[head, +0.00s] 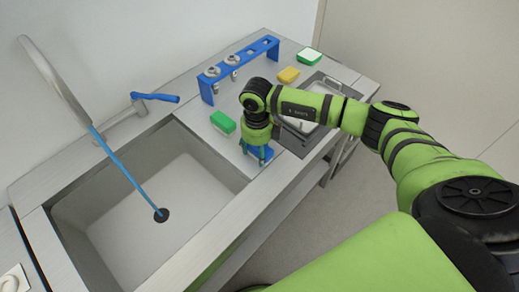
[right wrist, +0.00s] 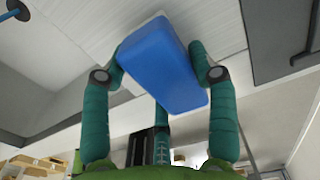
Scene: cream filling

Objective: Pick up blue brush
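The blue brush (right wrist: 162,65) shows in the right wrist view as a rounded blue block between the fingers of my right gripper (right wrist: 160,75). In the head view a blue part of it (head: 264,155) shows just under the right gripper (head: 258,152), which points down at the counter right of the sink. Green fingers stand on both sides of the brush, and the third finger is partly hidden behind it. Whether they press on it, and whether it rests on the counter, I cannot tell. My left gripper is not in view.
The sink (head: 150,200) with a blue-handled faucet (head: 155,97) lies left. A green sponge (head: 222,122) is close beside the right gripper. A blue rack (head: 240,65), a yellow sponge (head: 288,75) and a green-and-white block (head: 309,56) stand behind. A metal tray (head: 345,85) lies right.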

